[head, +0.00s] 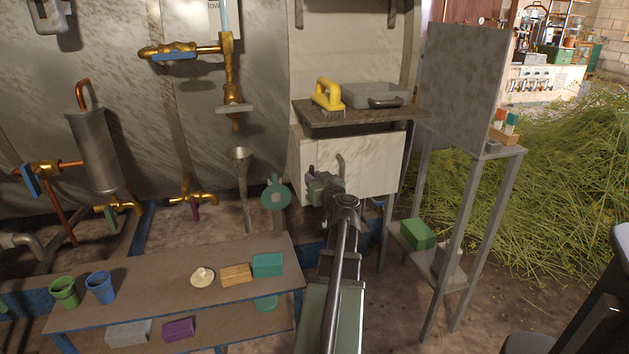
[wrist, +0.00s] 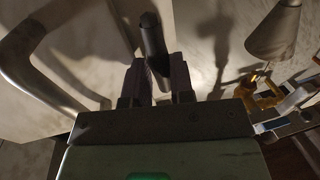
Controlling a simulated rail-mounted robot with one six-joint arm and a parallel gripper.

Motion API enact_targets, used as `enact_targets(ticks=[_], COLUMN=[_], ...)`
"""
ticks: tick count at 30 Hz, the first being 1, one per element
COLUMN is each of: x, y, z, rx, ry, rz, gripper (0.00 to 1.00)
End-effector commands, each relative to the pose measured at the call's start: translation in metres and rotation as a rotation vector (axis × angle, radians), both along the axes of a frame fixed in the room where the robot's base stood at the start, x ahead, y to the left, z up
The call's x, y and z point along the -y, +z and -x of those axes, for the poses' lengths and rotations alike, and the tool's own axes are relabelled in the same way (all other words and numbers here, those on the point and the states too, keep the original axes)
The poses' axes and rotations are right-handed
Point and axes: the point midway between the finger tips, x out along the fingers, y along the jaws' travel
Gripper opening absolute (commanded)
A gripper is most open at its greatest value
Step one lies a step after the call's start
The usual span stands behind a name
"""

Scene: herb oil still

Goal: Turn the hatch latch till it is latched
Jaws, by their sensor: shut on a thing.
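The pale hatch (head: 375,170) is the front of a box below a shelf in the head view; its panel also fills the left of the wrist view (wrist: 85,25). The latch (wrist: 152,38) shows in the wrist view as a dark, rounded bar standing between my fingers. My gripper (wrist: 155,75) is shut on it, one finger on each side. In the head view my gripper (head: 322,185) is at the hatch's left part and covers the latch. A bent grey handle (wrist: 18,62) is on the panel at the left of the wrist view.
The shelf (head: 345,117) above the hatch carries a yellow-handled thing (head: 328,95) and a grey case (head: 375,95). A low bench (head: 150,290) is at lower left. A tall metal stand (head: 465,220) is at right.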

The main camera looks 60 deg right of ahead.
Motion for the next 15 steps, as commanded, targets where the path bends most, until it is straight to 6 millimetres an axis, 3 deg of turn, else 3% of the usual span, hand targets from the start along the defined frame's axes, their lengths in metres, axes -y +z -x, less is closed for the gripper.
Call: enact_targets(ticks=[15], x=[-0.0002], y=[-0.0034], z=[0.0009], rx=[0.206], ry=[0.003], rz=[-0.195], gripper=[0.00])
